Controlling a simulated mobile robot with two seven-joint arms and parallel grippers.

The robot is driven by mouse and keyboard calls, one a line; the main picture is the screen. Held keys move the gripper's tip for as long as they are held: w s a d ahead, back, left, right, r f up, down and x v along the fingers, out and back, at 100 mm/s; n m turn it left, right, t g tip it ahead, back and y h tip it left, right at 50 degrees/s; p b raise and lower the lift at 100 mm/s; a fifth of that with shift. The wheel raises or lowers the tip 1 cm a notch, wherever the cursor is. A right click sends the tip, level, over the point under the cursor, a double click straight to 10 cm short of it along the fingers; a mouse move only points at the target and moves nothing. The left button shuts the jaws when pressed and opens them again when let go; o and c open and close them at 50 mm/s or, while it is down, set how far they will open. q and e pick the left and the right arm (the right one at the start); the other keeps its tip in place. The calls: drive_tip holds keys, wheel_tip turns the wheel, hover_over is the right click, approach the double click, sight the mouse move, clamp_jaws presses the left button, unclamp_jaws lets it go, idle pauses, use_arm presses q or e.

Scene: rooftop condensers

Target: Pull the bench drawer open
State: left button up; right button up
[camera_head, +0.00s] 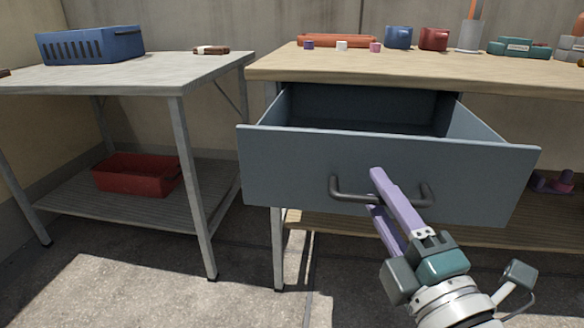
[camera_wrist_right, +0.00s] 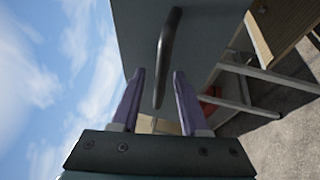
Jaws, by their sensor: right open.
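The bench drawer (camera_head: 290,165) is a blue-grey box under the wooden bench top. It stands pulled well out, and its inside shows, with no object seen in it. Its dark bar handle (camera_head: 345,196) is on the front panel. My right gripper (camera_head: 378,190) has purple fingers, one above and one below the handle bar in the head view. In the right wrist view the open fingers (camera_wrist_right: 157,85) stand apart, with the lower end of the handle (camera_wrist_right: 167,55) between or just beyond their tips. I cannot tell whether they touch it. My left gripper is not in view.
The wooden bench (camera_head: 270,68) carries small blocks, a blue mug (camera_head: 398,37), a red mug (camera_head: 433,39) and green cases. A metal side table (camera_head: 150,75) at left holds a blue basket (camera_head: 90,46), with a red bin (camera_head: 135,175) below. Floor between them is clear.

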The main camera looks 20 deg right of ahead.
drive_tip(key=shift+s, duration=0.1)
drive_tip(key=p+v, duration=0.1)
drive_tip(key=v, duration=0.8)
drive_tip(key=shift+s+p, duration=0.3)
drive_tip(key=shift+s, duration=0.1)
